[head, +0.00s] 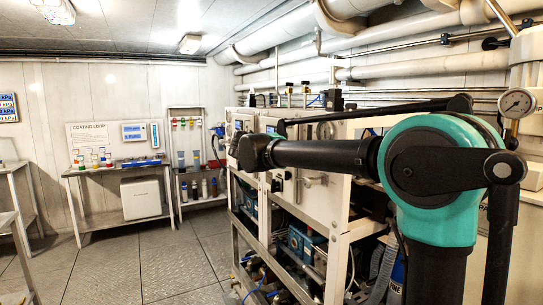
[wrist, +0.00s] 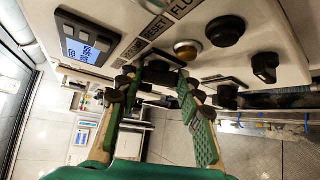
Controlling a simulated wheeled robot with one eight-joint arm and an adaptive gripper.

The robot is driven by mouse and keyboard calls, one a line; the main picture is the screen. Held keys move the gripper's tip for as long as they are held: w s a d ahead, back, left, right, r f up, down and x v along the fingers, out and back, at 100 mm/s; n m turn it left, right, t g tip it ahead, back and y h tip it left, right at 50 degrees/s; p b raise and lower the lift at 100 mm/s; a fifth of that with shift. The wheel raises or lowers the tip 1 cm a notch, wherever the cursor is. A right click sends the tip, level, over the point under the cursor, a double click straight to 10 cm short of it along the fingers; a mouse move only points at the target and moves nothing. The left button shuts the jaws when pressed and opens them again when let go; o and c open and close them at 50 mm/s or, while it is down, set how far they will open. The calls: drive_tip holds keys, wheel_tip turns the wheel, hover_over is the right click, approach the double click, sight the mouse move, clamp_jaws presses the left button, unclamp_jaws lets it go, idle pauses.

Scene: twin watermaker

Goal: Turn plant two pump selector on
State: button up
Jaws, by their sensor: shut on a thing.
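In the wrist view my gripper (wrist: 157,82), with green-padded fingers, is up against a pale control panel (wrist: 112,17). Its fingertips are closed around a dark knob-like part (wrist: 160,72) at the panel's edge, mostly hidden by the fingers. Its pointer direction and any plant two label cannot be read. In the head view the arm reaches left across the white panel cabinets (head: 310,190); the fingers and the held part are hidden behind my own arm there.
Near the fingers are a brass-coloured button (wrist: 187,50), a round black knob (wrist: 228,31), a black selector (wrist: 265,67) and a lit display (wrist: 83,42). In the head view, pipes (head: 420,65) run above the cabinets. The floor (head: 165,265) to the left is clear.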

drive_tip(key=m+t, duration=0.3)
drive_tip(key=shift+f, duration=0.4)
drive_tip(key=shift+t, duration=0.3)
drive_tip(key=o, duration=1.2)
drive_tip(key=shift+c, duration=0.2)
drive_tip(key=shift+s, duration=0.15)
drive_tip(key=s+a, duration=0.2)
drive_tip(key=s, duration=0.9)
drive_tip(key=shift+s+a, duration=0.15)
drive_tip(key=shift+s, duration=0.15)
drive_tip(key=shift+s+f, duration=0.1)
